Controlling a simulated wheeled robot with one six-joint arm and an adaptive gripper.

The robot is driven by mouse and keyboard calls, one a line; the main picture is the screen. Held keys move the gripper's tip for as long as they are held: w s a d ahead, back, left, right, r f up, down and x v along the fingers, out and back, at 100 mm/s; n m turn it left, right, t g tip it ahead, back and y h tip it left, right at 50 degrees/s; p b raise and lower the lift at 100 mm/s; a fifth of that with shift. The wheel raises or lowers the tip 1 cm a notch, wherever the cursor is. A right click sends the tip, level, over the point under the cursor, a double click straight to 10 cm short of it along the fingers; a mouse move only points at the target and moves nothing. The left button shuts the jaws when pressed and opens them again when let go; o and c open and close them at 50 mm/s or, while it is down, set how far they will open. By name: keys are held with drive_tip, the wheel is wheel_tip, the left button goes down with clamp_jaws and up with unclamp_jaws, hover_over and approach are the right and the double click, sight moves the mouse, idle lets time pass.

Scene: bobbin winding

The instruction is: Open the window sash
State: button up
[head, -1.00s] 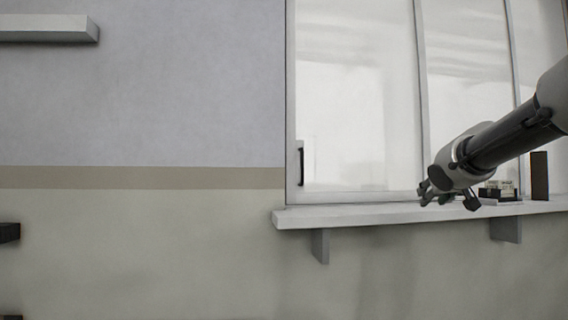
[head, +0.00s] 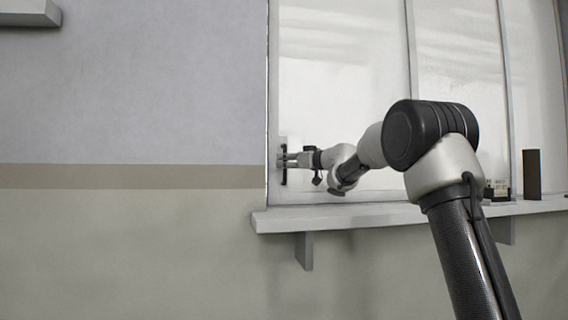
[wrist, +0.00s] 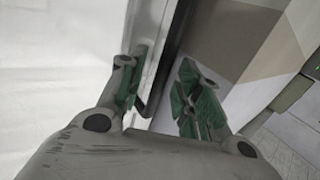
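The window sash (head: 345,85) is a tall pale-framed pane at the left of the window, its left edge against the window's left side. Its dark vertical handle (head: 284,178) is near that edge, low down. My gripper (head: 284,160) reaches the handle from the right and partly hides it. In the wrist view, my gripper (wrist: 165,72) is open, with green-padded fingers spread on either side of the dark handle (wrist: 148,105). The handle is nearer the left finger, and a gap shows on the right. I cannot tell whether a finger touches it.
The white sill (head: 340,216) runs under the window on brackets (head: 303,250). A small dark-and-pale stack (head: 496,190) and a brown upright block (head: 532,174) stand on it at the right. A shelf (head: 28,13) juts from the wall at upper left.

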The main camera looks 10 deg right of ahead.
drive_tip(key=shift+w+a, duration=0.3)
drive_tip(key=shift+w, duration=0.2)
drive_tip(key=shift+c, duration=0.4)
clamp_jaws()
